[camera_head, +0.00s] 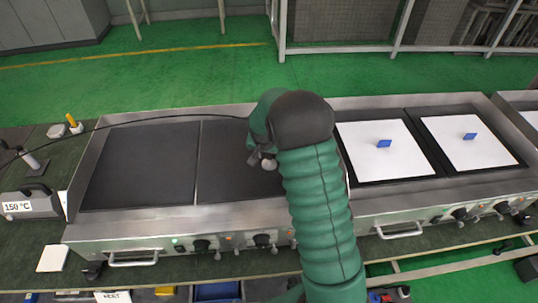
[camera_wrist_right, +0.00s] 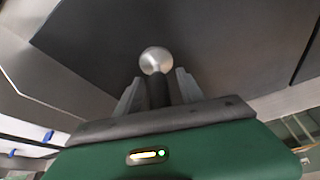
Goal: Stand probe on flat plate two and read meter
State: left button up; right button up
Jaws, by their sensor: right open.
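My right gripper (camera_head: 262,160) is over the second dark plate from the left (camera_head: 228,178), partly hidden by my arm. In the right wrist view its two fingers (camera_wrist_right: 158,92) are apart, one on each side of the probe's dark stem. The probe has a round silver end (camera_wrist_right: 156,60) over the dark plate surface (camera_wrist_right: 210,40). I cannot tell whether this end touches the plate. A thin black cable runs from the left side towards my right gripper. The grey meter (camera_head: 30,205) at the far left reads 150 °C. My left gripper is not in view.
The leftmost dark plate (camera_head: 140,165) is bare. Two plates on the right carry white sheets (camera_head: 385,150) with blue pieces (camera_head: 384,143). A small stand (camera_head: 36,168) is behind the meter. Knobs and handles line the steel front (camera_head: 200,244).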

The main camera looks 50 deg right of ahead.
jog(key=v, duration=1.1)
jog(key=s+a+f+n+y+p, duration=0.1)
jog(key=s+a+n, duration=0.4)
jog(key=a, duration=0.7)
jog(key=s+a+f+n+y+p, duration=0.2)
jog(key=s+a+n, duration=0.4)
jog(key=a, duration=0.7)
jog(key=shift+s+f+n+y+p, duration=0.3)
jog(key=shift+s+y+p, duration=0.2)
jog(key=shift+s, duration=0.2)
jog(key=shift+w+a, duration=0.1)
jog(key=shift+a, duration=0.05)
